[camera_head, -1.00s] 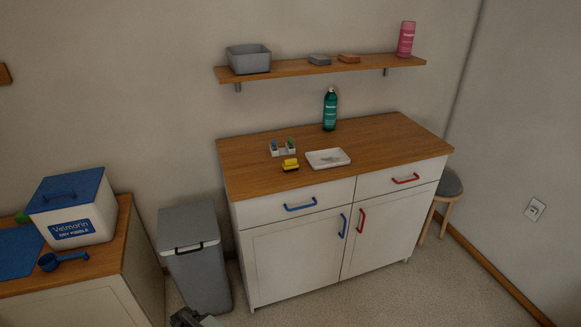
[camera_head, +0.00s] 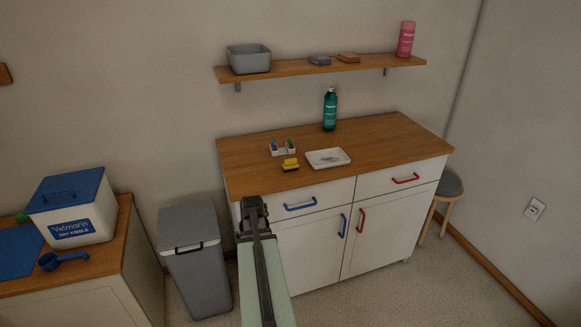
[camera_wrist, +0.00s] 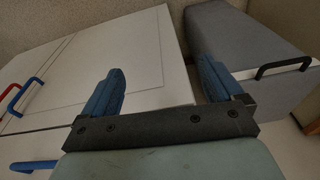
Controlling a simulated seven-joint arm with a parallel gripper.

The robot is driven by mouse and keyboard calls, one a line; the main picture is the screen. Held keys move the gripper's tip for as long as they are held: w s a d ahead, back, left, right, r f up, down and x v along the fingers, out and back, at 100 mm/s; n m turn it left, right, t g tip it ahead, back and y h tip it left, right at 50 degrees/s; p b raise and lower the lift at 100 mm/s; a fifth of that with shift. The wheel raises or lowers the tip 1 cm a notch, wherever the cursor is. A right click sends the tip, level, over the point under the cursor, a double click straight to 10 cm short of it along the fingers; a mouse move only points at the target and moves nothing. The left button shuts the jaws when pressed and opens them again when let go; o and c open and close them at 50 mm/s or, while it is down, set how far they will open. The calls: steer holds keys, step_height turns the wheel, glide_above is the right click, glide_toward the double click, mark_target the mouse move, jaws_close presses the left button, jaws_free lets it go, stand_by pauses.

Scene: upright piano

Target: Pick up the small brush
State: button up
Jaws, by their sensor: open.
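A small yellow block-like item with a dark underside (camera_head: 290,164) lies on the wooden counter top near its front edge; it looks like the small brush, but it is too small to be sure. A white dish (camera_head: 343,155) with something small and pale in it sits just right of it. My gripper (camera_head: 251,204) is in front of the cabinet's left front corner, below and left of the yellow item. In the wrist view my gripper (camera_wrist: 162,88) is open and empty, its blue fingers apart, with the cabinet front and bin beyond. The yellow item is not in the wrist view.
A small white holder (camera_head: 277,152) with blue and green items stands behind the yellow item. A green bottle (camera_head: 330,110) stands at the counter's back. A shelf (camera_head: 290,68) hangs above. A grey bin (camera_head: 195,270) stands left of the white cabinet (camera_head: 320,245).

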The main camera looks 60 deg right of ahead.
steer(key=s+d+r+m+h, duration=0.2)
steer(key=s+d+r+m, duration=0.1)
steer(key=s+d+r, duration=0.9)
step_height(320, 180, up, 20)
steer(key=r+n+t, duration=0.1)
steer(key=n+t, duration=0.1)
steer(key=n, duration=0.2)
glide_above(291, 159)
steer(key=s+a, duration=0.3)
steer(key=s, duration=0.1)
steer(key=shift+a+x, duration=0.15)
steer(key=shift+x, duration=2.15)
steer(key=shift+a+x, duration=0.15)
steer(key=shift+x, duration=2.15)
steer(key=shift+a+x, duration=0.2)
steer(key=shift+x, duration=2.05)
steer(key=shift+w+f, duration=0.1)
steer(key=shift+f, duration=0.05)
steer(key=shift+c, duration=0.3)
steer(key=c, duration=1.1)
